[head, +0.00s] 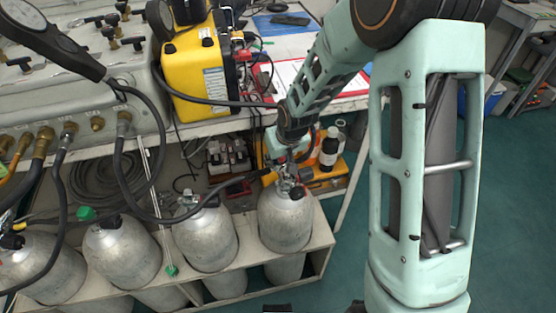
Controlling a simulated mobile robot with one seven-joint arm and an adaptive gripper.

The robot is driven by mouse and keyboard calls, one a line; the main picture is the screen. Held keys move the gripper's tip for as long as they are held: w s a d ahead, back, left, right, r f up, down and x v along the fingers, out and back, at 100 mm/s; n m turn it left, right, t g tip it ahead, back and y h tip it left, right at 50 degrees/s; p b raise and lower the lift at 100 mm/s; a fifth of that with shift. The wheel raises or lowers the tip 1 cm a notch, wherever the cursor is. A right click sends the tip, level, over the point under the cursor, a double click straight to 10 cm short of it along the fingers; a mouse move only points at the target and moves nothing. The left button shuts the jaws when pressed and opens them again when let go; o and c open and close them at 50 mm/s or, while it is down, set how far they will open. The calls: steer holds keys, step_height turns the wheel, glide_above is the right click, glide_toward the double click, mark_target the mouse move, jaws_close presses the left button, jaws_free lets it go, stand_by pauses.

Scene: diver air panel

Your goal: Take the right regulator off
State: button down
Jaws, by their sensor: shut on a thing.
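Several grey cylinders stand in a row in a white rack. The rightmost cylinder (286,222) has its metal valve (291,190) on top. The right regulator (281,174) is at this valve, with a black hose (235,184) running from it to the left. My gripper (284,163) comes down from above and is shut on the right regulator. The fingers are small here and partly hide it. I cannot tell whether the regulator still touches the valve.
A white bench above carries a grey air panel (75,85) and a yellow case (195,75). Hoses loop across the left cylinders.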

steer(key=shift+w+r, duration=0.1)
steer(key=shift+r, duration=0.2)
steer(key=shift+r+p, duration=1.55)
steer(key=shift+r, duration=0.4)
